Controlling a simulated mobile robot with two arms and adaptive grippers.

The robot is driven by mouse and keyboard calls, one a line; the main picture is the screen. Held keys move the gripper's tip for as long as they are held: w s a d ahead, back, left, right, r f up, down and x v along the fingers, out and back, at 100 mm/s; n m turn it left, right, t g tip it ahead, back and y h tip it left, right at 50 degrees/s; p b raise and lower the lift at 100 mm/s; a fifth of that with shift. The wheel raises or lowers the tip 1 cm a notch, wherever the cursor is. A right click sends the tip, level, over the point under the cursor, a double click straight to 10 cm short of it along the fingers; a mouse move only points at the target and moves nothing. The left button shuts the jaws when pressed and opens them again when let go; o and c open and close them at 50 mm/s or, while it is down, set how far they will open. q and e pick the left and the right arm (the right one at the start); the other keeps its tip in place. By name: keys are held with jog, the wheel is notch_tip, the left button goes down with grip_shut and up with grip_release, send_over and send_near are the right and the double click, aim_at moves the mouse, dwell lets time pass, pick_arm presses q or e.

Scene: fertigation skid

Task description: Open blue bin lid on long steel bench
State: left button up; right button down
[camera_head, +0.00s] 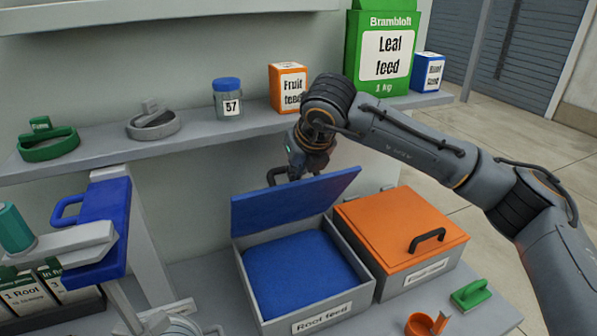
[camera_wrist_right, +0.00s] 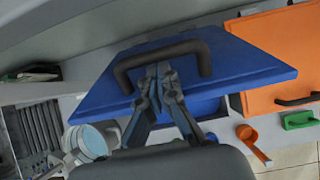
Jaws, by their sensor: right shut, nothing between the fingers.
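The blue lid (camera_head: 295,200) of the grey bin labelled "Root feed" (camera_head: 320,318) stands raised and tilted up at its back edge. Blue contents (camera_head: 298,272) show in the open bin. The lid's black handle (camera_head: 277,176) is on the far side of the lid, partly hidden by my right gripper (camera_head: 300,172). In the right wrist view, the lid (camera_wrist_right: 240,68) fills the middle, and my right gripper (camera_wrist_right: 158,70) is shut and empty, its fingertips beside the dark handle (camera_wrist_right: 190,46). Whether they touch it is unclear. My left gripper is not in view.
An orange-lidded bin (camera_head: 395,225) stands shut beside the blue one. An orange scoop (camera_head: 425,325) and green handled item (camera_head: 470,294) lie in front of it. Above, a shelf (camera_head: 200,142) holds boxes and a jar (camera_head: 228,98). Bottles and a blue item (camera_head: 103,215) crowd the left.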

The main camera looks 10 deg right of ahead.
jog(key=w, duration=0.1)
jog(key=w+r, duration=0.1)
jog(key=w, duration=0.1)
jog(key=shift+w+a+r+g, duration=0.15)
jog(key=shift+a+r+g, duration=0.15)
jog(key=shift+a, duration=0.1)
jog(key=shift+w+r, duration=0.2)
jog(key=shift+w, duration=0.25)
